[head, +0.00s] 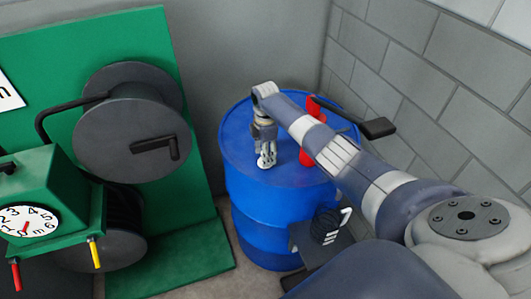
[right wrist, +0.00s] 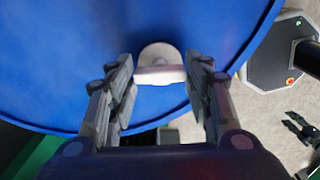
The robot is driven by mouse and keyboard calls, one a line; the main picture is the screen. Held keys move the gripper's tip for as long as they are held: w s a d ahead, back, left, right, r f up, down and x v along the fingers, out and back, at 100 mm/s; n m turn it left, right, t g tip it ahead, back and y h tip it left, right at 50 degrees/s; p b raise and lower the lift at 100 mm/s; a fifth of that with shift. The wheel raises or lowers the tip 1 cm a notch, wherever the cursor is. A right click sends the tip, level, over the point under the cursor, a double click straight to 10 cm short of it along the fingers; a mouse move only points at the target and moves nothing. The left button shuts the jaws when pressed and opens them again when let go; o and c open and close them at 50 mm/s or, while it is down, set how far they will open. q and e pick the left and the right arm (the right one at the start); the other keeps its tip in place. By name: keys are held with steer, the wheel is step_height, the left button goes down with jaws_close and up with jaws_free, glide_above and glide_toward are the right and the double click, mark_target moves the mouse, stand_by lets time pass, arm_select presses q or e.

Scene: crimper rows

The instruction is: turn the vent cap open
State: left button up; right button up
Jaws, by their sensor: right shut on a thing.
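The vent cap (right wrist: 160,62) is a pale round cap with a raised cross bar, on the blue drum's (head: 235,145) flat top. In the head view my right gripper (head: 266,161) points down onto the drum top and hides most of the cap. A dark two-pronged shape at the right edge of the right wrist view may be my left gripper (right wrist: 300,130); its jaw state is unclear.
A red fitting (head: 306,150) with a black lever (head: 370,127) stands on the drum behind my right arm. A green stand with a dark reel (head: 125,135) and a dial box (head: 40,200) is at left. Grey block walls close in behind and right.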

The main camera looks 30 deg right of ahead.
steer(key=shift+a+f, duration=0.1)
steer(key=o, duration=1)
steer(key=shift+o, duration=0.2)
